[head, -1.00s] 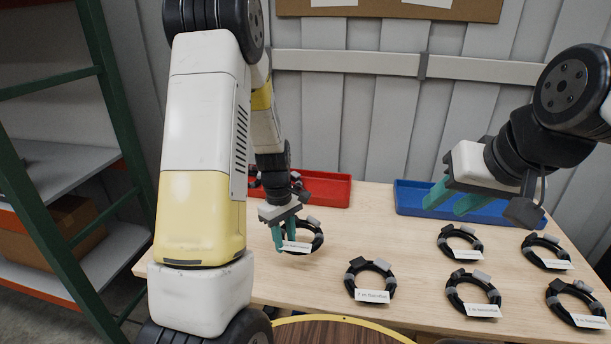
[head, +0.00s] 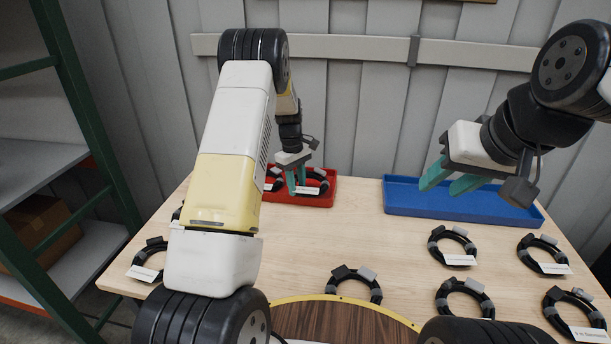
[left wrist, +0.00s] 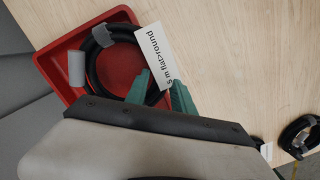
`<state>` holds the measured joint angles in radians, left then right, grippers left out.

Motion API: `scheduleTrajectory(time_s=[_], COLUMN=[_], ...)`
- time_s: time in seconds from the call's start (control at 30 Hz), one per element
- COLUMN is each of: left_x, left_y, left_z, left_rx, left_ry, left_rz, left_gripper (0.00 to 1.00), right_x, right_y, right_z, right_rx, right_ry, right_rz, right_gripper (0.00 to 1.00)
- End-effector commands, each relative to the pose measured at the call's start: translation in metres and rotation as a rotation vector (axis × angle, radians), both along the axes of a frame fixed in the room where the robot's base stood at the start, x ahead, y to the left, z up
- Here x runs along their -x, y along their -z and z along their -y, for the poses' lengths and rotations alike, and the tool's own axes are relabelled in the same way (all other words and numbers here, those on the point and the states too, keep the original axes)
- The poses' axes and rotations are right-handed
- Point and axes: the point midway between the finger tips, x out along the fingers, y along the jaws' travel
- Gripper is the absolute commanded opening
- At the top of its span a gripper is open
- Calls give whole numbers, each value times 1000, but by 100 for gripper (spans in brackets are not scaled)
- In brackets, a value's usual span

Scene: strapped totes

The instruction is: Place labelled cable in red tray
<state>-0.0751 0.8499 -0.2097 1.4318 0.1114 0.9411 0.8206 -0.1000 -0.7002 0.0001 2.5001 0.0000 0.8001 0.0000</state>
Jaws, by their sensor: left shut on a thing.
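My left gripper (head: 297,188) is shut on a black coiled cable (head: 322,182) with a white label (head: 308,190). The cable is at the red tray (head: 318,202), within its outline; I cannot tell whether it touches the floor. In the left wrist view, the green fingertips (left wrist: 165,95) are at the label, which reads "5 m flat>round", and the coil (left wrist: 93,62) shows over the red tray (left wrist: 52,62). My right gripper (head: 449,184) is open and empty above the blue tray.
The blue tray (head: 455,207) stands empty at the back right. Several labelled black coils lie on the wooden table, such as one at the left (head: 149,258) and one at the right (head: 452,246). The table's middle is clear. A green-framed shelf (head: 75,110) stands at the left.

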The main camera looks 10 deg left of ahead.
Motion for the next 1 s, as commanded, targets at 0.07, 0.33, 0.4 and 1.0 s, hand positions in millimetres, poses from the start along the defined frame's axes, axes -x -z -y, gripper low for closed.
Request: scheduleTrajectory(time_s=[0.07, 0.33, 0.4, 1.0], left_x=[-18, -47, -49, -52], left_y=[3, 4, 4, 41], left_z=[-2, -6, -6, -6], left_rx=[0, 0, 1, 1], left_ry=[0, 0, 0, 1], left_rz=[3, 2, 1, 1], left_gripper=[0, 0, 0, 0], right_x=[0, 0, 0, 0], right_y=[0, 0, 0, 0], right_z=[0, 0, 0, 0], right_rx=[0, 0, 0, 0], right_ry=[0, 0, 0, 0], right_rz=[0, 0, 0, 0], right_gripper=[39, 39, 39, 39])
